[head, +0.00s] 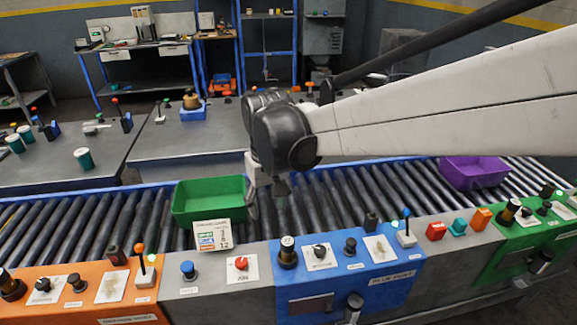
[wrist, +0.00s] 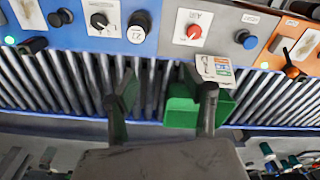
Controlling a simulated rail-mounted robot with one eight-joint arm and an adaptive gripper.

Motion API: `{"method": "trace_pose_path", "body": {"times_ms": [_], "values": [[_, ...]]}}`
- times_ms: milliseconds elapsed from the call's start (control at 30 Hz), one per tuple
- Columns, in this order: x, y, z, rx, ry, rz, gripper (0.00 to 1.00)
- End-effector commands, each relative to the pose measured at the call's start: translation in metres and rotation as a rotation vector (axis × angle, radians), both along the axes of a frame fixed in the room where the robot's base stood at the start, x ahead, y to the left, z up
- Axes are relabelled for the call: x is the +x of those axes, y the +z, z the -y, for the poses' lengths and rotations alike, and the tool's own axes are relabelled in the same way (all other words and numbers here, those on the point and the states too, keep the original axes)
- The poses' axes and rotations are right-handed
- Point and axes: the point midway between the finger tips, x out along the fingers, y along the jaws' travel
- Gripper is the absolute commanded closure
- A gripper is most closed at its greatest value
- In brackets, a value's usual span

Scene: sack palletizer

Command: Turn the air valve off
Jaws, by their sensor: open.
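The air valve is a red round knob (head: 241,264) on a white plate lettered AIR, set in the grey panel between the orange and blue panels. The knob also shows in the wrist view (wrist: 194,32), near the top, where the picture is turned around. My gripper (head: 264,198) hangs over the roller conveyor, behind the knob and to its right. In the wrist view my gripper's two fingers (wrist: 166,88) are spread with nothing between them, and the knob lies beyond them, apart from them.
A green bin (head: 208,203) sits on the rollers beside my gripper. A small printed card (head: 212,235) stands in front of the bin, close behind the knob. A blue button (head: 188,270) is left of the knob; a black bottle-like knob (head: 287,252) is right. A purple bin (head: 474,172) is further right.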

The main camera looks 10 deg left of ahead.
Motion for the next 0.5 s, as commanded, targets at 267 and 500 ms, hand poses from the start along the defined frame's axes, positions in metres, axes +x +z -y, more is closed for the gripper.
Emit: {"method": "trace_pose_path", "body": {"times_ms": [267,500], "values": [[-0.035,-0.034,-0.071,-0.048,0.097,-0.059,0.53],[-0.049,-0.044,-0.082,-0.057,0.111,-0.069,0.53]]}}
